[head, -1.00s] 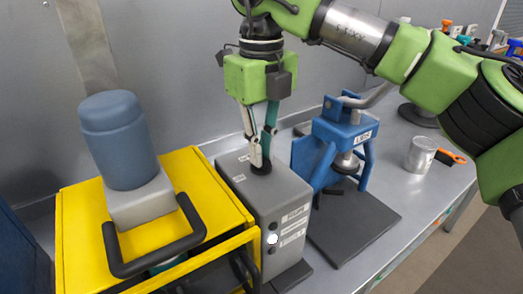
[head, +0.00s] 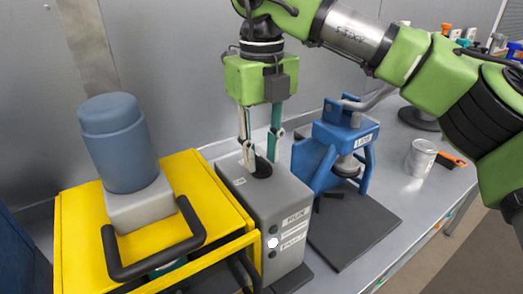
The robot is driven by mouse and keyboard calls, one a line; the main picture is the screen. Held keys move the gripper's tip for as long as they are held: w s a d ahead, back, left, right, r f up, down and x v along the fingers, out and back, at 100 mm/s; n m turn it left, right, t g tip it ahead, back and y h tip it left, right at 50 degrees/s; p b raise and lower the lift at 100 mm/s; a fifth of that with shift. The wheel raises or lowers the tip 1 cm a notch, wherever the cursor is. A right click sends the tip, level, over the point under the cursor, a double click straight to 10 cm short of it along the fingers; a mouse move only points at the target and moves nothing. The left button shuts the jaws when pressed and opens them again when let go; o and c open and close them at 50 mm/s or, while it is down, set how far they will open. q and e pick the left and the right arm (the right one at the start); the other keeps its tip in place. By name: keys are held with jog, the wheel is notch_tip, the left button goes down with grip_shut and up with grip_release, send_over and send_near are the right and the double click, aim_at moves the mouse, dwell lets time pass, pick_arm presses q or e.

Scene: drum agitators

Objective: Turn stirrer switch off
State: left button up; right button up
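A grey box (head: 262,199) stands on the bench with a dark round knob (head: 261,168) on its top. Its front has labels, dark round fittings and a small bright white disc (head: 272,242). I cannot tell from the labels which part is the stirrer switch. My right gripper (head: 261,165) points down over the box top, its fingers spread on either side of the knob and partly covering it. It holds nothing. Whether a fingertip touches the knob is unclear. My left gripper is not in view.
A yellow frame (head: 75,225) with a blue-grey motor (head: 119,145) and black handle (head: 160,252) stands close on the left. A blue press (head: 345,140) stands to the right. A metal can (head: 421,158) is farther right. A wall is behind.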

aim_at(262, 158)
jog(key=shift+r, duration=0.15)
notch_tip(262, 158, up, 12)
dwell(0.6)
